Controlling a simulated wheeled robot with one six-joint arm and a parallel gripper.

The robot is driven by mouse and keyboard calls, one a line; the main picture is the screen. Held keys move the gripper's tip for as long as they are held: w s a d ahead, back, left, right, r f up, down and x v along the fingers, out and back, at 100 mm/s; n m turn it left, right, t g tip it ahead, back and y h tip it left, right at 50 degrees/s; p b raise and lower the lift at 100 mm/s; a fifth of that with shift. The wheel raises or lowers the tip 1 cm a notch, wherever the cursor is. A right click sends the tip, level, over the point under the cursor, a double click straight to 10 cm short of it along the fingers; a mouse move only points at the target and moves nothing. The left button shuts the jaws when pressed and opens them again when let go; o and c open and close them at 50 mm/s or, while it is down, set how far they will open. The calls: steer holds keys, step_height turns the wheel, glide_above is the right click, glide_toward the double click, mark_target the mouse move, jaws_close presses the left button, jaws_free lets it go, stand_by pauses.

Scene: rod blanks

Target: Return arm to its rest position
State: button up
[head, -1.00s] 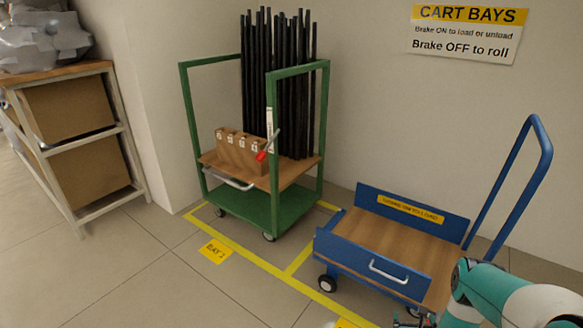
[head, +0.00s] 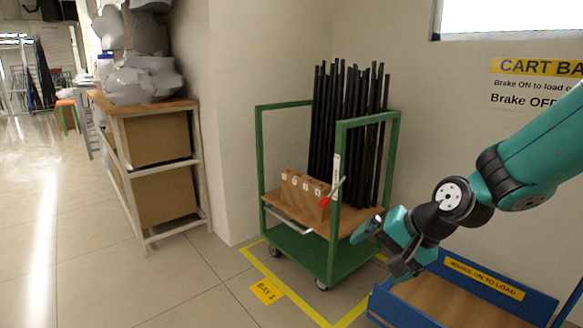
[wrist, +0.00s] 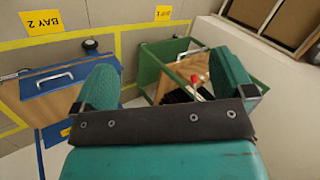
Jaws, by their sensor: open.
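My teal and black arm reaches in from the right in the head view, bent at a black joint. My gripper (head: 368,230) hangs in the air in front of the green cart's right side, above the blue cart's left end. In the wrist view my gripper (wrist: 165,88) shows two teal fingers wide apart with nothing between them. The green cart (head: 258,165) holds several upright black rods (head: 345,120). A brown numbered box (head: 303,194) and a red-tipped lever (head: 326,201) are at its front.
The blue cart (head: 485,275) with a wooden deck stands below my arm, partly cut off. A shelf (head: 150,165) with brown boxes stands left. The yellow BAY 1 label (head: 267,291) marks the floor. Floor at left is open. A wall stands behind the carts.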

steer(key=s+a+r+n+g+h, duration=0.1)
steer(key=s+r+n, duration=0.25)
steer(key=s, duration=0.45)
steer(key=s+r+n+g, duration=0.2)
steer(key=s+n, duration=0.2)
steer(key=s, duration=0.3)
steer(key=s+a+r+n+g+h, duration=0.15)
steer(key=s+n, duration=0.25)
steer(key=s, duration=0.4)
step_height(320, 180, up, 20)
steer(key=s+p, duration=0.1)
steer(key=p, duration=1.8)
steer(key=shift+d+r+n+y+p, duration=0.25)
steer(key=shift+d+n+y+p, duration=0.1)
steer(key=shift+d, duration=0.05)
